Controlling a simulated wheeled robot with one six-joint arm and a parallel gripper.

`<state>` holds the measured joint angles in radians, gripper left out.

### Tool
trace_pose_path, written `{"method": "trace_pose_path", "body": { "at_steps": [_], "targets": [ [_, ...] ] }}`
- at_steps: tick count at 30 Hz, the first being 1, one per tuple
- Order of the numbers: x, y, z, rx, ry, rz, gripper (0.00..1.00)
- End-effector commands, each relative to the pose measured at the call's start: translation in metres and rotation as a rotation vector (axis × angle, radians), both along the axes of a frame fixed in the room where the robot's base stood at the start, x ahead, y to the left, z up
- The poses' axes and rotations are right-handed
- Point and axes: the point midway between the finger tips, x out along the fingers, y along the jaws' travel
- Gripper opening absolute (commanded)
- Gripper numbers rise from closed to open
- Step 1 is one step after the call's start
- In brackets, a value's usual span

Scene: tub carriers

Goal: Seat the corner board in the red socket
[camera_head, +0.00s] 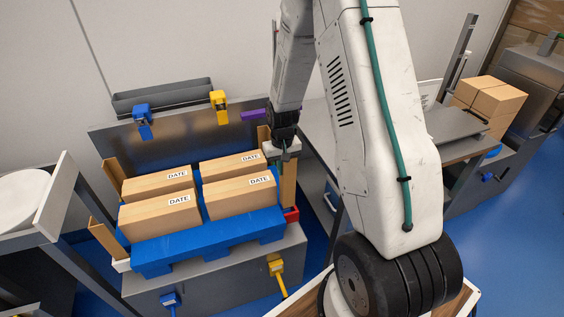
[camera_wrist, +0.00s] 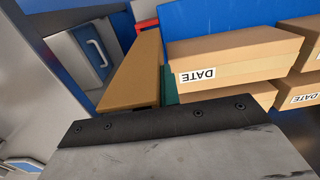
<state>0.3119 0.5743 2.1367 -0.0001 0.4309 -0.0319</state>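The tan corner board (camera_head: 289,187) stands nearly upright at the front right corner of the load; in the wrist view (camera_wrist: 132,75) it runs away from my gripper. The red socket (camera_head: 292,215) is at its lower end, and its red edge shows beyond the board in the wrist view (camera_wrist: 147,25). I cannot tell whether the board's end is inside the socket or just above it. My gripper (camera_head: 281,160) is at the board's top and appears shut on it. A teal finger (camera_wrist: 170,88) lies against the board; the other finger is hidden.
Cartons labelled DATE (camera_head: 240,196) sit on a blue pallet (camera_head: 205,243) left of the board. Other boards (camera_head: 106,241) lean outward at the left. A yellow clamp (camera_head: 219,106) and a blue clamp (camera_head: 142,120) are on the back panel. A grey table (camera_head: 455,152) stands at the right.

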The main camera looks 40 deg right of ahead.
Motion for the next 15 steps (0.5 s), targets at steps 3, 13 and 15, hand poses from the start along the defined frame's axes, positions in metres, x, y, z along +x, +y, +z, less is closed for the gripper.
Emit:
{"method": "trace_pose_path", "body": {
  "at_steps": [3,13,15],
  "targets": [
    [0.0,0.0,-0.008,0.001,0.002,0.0,0.0],
    [0.0,0.0,-0.016,0.0,-0.001,0.0,0.0],
    [0.0,0.0,-0.016,0.0,-0.001,0.0,0.0]
  ]
}}
